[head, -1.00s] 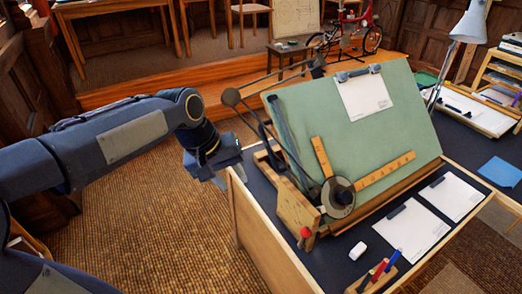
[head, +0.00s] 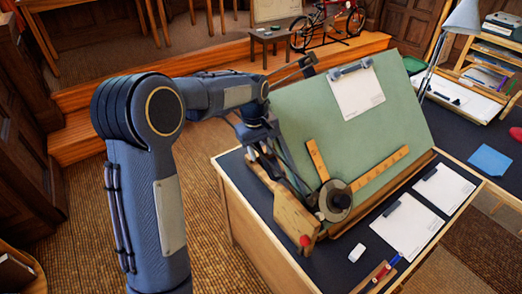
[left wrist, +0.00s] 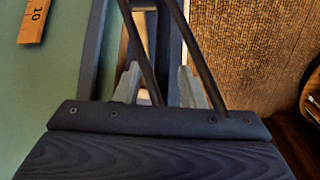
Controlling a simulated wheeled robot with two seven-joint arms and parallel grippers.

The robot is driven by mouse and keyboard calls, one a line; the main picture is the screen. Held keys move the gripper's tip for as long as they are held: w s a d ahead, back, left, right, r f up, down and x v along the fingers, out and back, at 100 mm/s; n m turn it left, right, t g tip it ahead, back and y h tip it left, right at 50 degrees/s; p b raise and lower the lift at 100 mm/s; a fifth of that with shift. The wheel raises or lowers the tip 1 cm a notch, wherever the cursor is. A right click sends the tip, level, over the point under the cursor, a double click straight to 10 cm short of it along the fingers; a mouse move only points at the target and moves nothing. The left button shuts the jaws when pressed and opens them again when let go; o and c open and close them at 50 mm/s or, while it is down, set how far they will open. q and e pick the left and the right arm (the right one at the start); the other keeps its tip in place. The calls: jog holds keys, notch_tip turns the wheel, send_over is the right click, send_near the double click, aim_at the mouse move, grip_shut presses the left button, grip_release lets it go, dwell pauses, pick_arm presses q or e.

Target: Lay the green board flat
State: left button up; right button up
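The green board (head: 405,110) stands tilted on the desk, its far edge raised, in the head view. It also shows along the left of the left wrist view (left wrist: 50,75). A white sheet is clipped near its top, and a drafting head (head: 335,198) with two wooden rulers lies across its lower left. My left gripper (head: 262,154) is at the board's left side, above the wooden side support (head: 296,218). In the left wrist view its two fingers (left wrist: 158,78) are apart, with dark rods passing between or behind them; I see no contact. My right gripper is out of view.
The dark desk top (head: 345,272) bears white sheets (head: 408,228), an eraser (head: 357,252) and a pen holder at the front. A lamp (head: 462,20) and shelves stand at the right. The floor left of the desk is clear.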

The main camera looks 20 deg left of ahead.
pick_arm(q)
jog(key=shift+f, duration=0.5)
jog(key=shift+c, duration=0.5)
grip_shut()
